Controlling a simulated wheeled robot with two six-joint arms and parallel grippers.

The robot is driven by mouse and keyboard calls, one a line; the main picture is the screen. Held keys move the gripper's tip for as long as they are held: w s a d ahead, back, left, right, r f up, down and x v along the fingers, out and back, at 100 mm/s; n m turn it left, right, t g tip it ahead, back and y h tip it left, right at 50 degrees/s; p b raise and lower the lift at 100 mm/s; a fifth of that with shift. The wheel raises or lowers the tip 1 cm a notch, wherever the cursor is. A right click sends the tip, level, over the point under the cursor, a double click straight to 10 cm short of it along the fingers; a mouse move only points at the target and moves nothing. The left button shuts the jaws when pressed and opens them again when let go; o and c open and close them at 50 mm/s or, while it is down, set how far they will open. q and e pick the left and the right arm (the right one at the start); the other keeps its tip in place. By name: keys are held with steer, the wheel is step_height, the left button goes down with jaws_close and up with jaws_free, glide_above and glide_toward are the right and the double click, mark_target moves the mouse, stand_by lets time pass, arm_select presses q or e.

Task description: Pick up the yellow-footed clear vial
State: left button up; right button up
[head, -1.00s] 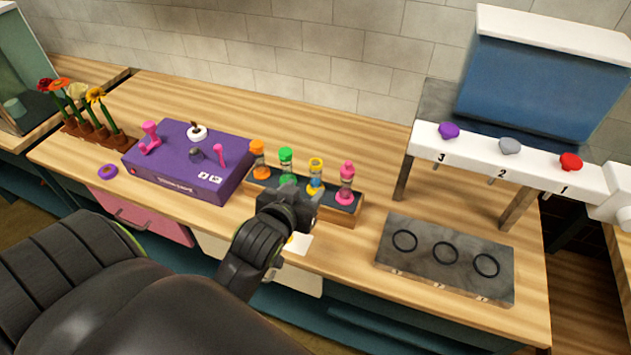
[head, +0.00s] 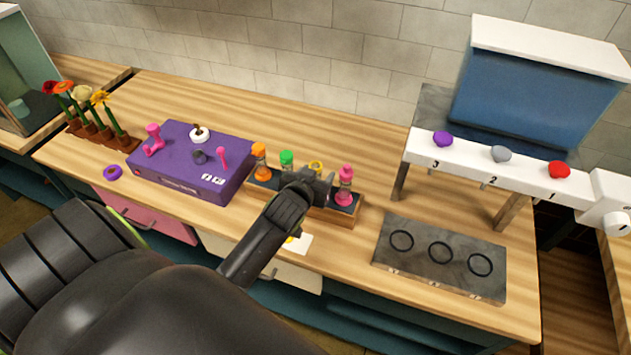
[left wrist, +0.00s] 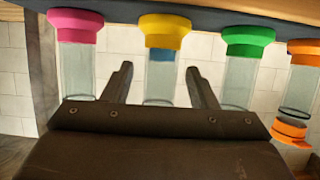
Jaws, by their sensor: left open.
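The yellow-footed clear vial stands in the rack; in the head view only its yellow top (head: 316,165) shows behind my left gripper (head: 321,183). In the left wrist view, which looks upside down, its yellow foot (left wrist: 164,26) is at the top, with a blue band beside it and clear glass below. My left gripper (left wrist: 158,75) is open, with one finger on each side of this vial in that view. I cannot tell whether the fingers touch it. My right gripper is not in view.
The rack (head: 340,216) also holds pink (head: 345,185), green (head: 287,160) and orange (head: 260,160) vials close by. A purple box (head: 185,182) is left of it. A grey slab with rings (head: 440,255) and a white dispenser bar (head: 470,173) are right.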

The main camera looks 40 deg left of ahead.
arm_select(q)
steer(key=shift+w+a+f, duration=0.1)
steer(key=shift+w+f, duration=0.2)
steer(key=shift+w, duration=0.25)
steer(key=shift+r, duration=0.1)
jaws_close()
